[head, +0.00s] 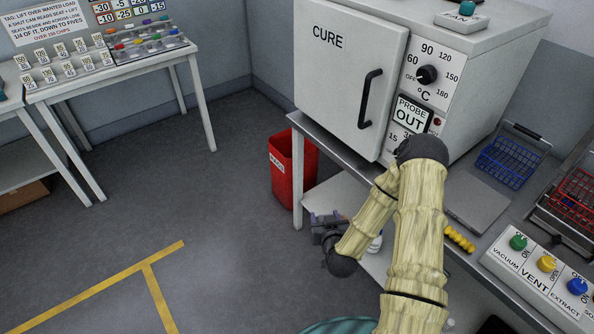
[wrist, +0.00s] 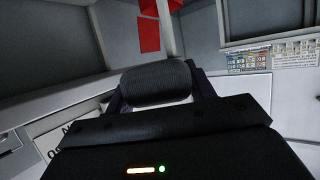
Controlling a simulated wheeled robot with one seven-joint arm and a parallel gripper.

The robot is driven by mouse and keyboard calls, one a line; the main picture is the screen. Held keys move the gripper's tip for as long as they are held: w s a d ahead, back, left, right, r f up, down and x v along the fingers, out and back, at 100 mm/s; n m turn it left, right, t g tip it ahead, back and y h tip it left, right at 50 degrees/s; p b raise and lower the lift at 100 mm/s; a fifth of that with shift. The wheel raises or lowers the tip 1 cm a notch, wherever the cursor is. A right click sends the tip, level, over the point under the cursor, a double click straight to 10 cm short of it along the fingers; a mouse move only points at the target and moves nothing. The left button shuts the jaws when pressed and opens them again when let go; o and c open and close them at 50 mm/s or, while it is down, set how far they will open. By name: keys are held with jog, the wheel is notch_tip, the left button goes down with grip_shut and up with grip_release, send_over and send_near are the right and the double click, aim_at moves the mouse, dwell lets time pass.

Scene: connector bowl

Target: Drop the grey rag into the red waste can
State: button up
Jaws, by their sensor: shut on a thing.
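The red waste can (head: 293,172) stands on the floor beside the left leg of the oven's table, with a white label on its side. Red patches that look like this can show at the top of the wrist view (wrist: 149,39). My gripper (head: 325,226) is low in front of the can, slightly right of it and apart from it. In the wrist view my gripper (wrist: 157,92) is shut on a dark grey, ribbed roll, which I take for the grey rag (wrist: 155,80). In the head view the rag is hard to tell from the dark gripper.
A grey table (head: 297,122) bears the white CURE oven (head: 345,70), and a low shelf lies under it near my gripper. A blue wire basket (head: 508,162) and a button panel (head: 545,272) are on the right. Open floor with yellow lines lies left.

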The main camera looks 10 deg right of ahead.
dwell(0.3)
jog(key=shift+s+f+p, duration=0.25)
jog(key=shift+f+p, duration=0.1)
jog(key=shift+p, duration=0.2)
jog(key=s+f+p, duration=0.4)
jog(key=s, duration=0.1)
jog(key=shift+s+f+p, duration=0.15)
jog(key=shift+f+p, duration=0.15)
jog(key=shift+p, duration=0.1)
jog(key=shift+a, duration=0.15)
